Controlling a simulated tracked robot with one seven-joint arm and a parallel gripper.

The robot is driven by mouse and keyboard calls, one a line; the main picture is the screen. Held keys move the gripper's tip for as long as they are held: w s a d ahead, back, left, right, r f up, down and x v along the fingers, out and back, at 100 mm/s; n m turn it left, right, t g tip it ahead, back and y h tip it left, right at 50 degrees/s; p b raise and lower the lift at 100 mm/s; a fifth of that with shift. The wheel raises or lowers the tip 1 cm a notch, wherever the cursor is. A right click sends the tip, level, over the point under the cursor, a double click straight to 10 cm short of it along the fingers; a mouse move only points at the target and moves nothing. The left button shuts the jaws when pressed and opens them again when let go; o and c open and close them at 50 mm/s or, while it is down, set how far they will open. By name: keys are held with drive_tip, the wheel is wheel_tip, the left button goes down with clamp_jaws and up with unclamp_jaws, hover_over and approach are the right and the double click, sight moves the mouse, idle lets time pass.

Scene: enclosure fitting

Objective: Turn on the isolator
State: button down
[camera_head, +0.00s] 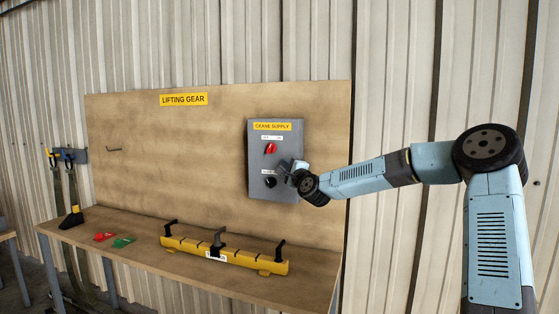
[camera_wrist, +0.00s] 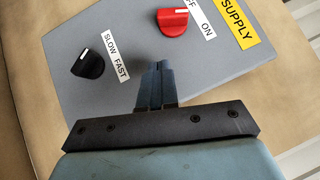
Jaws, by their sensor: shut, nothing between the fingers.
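The isolator is a red rotary knob (camera_head: 270,148) on the upper part of a grey box (camera_head: 261,182) labelled CRANE SUPPLY. I cannot tell for certain which word the mark meets. A black knob (camera_wrist: 88,64) beside a SLOW FAST label sits lower on the box. My gripper (camera_wrist: 158,68) is shut and empty in front of the box, between the two knobs and touching neither. In the head view my wrist partly covers the box's right side.
The box hangs on a wooden backboard (camera_head: 180,140) with a LIFTING GEAR sign (camera_head: 184,99). Below, a bench (camera_head: 135,245) carries a yellow lifting beam (camera_head: 225,255), a red tag (camera_head: 104,237) and a green tag (camera_head: 123,242). Slings (camera_head: 72,190) hang at the left.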

drive_tip(key=v, duration=0.8)
drive_tip(key=shift+a+f, duration=0.35)
